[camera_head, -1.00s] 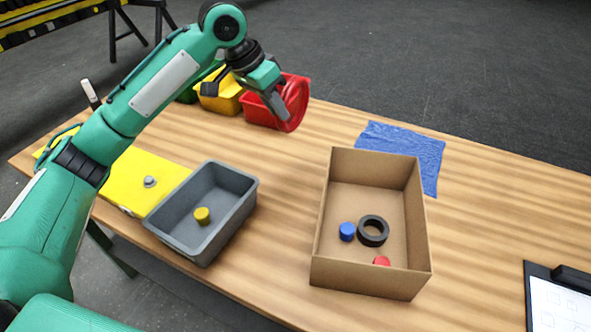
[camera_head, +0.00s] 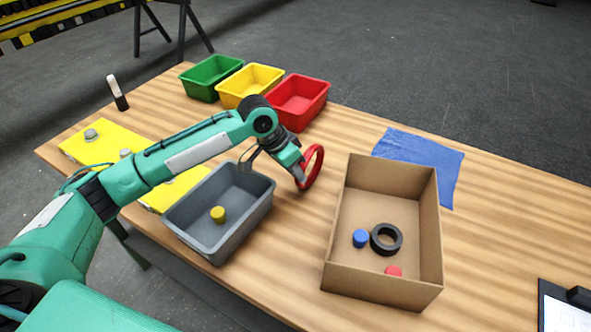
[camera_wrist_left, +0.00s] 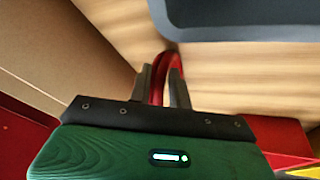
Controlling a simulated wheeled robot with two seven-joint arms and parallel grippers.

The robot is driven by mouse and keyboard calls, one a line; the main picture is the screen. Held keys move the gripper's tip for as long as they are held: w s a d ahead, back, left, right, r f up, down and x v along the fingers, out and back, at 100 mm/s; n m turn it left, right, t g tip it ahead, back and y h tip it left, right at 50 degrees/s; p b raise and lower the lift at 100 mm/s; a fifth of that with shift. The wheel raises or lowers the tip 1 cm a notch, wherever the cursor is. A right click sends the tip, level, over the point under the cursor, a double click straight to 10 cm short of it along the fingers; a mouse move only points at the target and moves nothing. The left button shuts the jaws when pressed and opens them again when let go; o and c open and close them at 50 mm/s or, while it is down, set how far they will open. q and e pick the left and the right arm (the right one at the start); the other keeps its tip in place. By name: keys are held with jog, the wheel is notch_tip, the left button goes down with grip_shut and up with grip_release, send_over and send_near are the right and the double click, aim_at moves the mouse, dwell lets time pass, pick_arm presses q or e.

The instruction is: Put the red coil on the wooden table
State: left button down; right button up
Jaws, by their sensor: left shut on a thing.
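The red coil (camera_head: 320,160), a thin ring, is held on edge in my left gripper (camera_head: 302,178). It is over the wooden table (camera_head: 500,235), in the gap between the grey bin and the cardboard box. Its lower edge looks close to the table top, but I cannot tell whether it touches. In the left wrist view the coil (camera_wrist_left: 165,70) is seen edge-on between the two closed fingers (camera_wrist_left: 161,86), with table wood behind it. My right gripper is out of view.
A grey bin (camera_head: 250,212) with a yellow piece stands left of the coil. A cardboard box (camera_head: 385,290) with a black ring and small blue and red pieces stands right. Green, yellow and red bins (camera_head: 320,98) line the back. A blue cloth (camera_head: 440,165) lies behind the box.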

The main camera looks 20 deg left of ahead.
pick_arm(q)
jog(key=c, duration=1.3)
grip_release()
jog(key=shift+f, duration=0.1)
